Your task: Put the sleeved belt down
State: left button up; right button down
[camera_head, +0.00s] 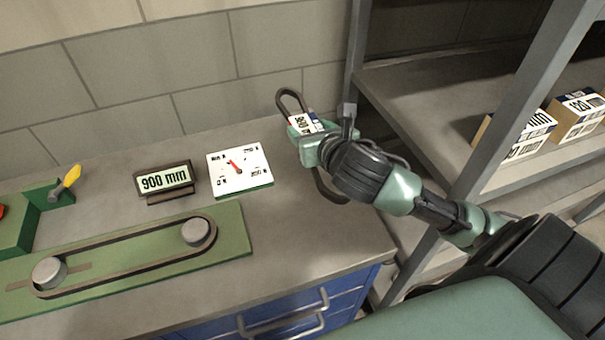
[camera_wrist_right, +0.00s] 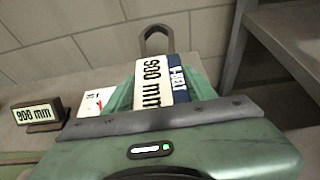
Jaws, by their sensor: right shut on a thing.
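The sleeved belt is a dark loop with a white and blue card sleeve (camera_head: 306,123) that seems to read 900 mm. In the right wrist view the sleeve (camera_wrist_right: 156,82) also shows "V-BELT". My right gripper (camera_head: 303,132) is shut on the sleeve, over the right end of the grey workbench (camera_head: 290,235). One end of the loop sticks out above the jaws toward the wall; the other hangs below them, partly behind my wrist. I cannot tell whether it touches the bench. My left gripper is not in view.
A display (camera_head: 164,181) reading 900 mm and a white dial gauge (camera_head: 239,167) stand left of the gripper. A green belt rig (camera_head: 225,240) with two pulleys lies in front. Bench between gauge and right edge is clear.

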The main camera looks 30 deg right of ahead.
send_over(309, 183)
notch_tip(309, 183, down, 8)
jog(key=shift+f+b, duration=0.25)
jog(key=shift+b, duration=0.1)
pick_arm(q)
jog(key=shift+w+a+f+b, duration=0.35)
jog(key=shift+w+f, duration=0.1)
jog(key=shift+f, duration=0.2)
pick_arm(e)
jog(key=shift+w+f, duration=0.15)
jog(key=shift+f, duration=2.5)
jog(key=shift+f, duration=0.1)
jog(key=shift+c, duration=2.4)
grip_release()
jog(key=shift+f, duration=0.1)
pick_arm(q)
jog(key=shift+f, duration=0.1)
pick_arm(e)
jog(key=v, duration=1.2)
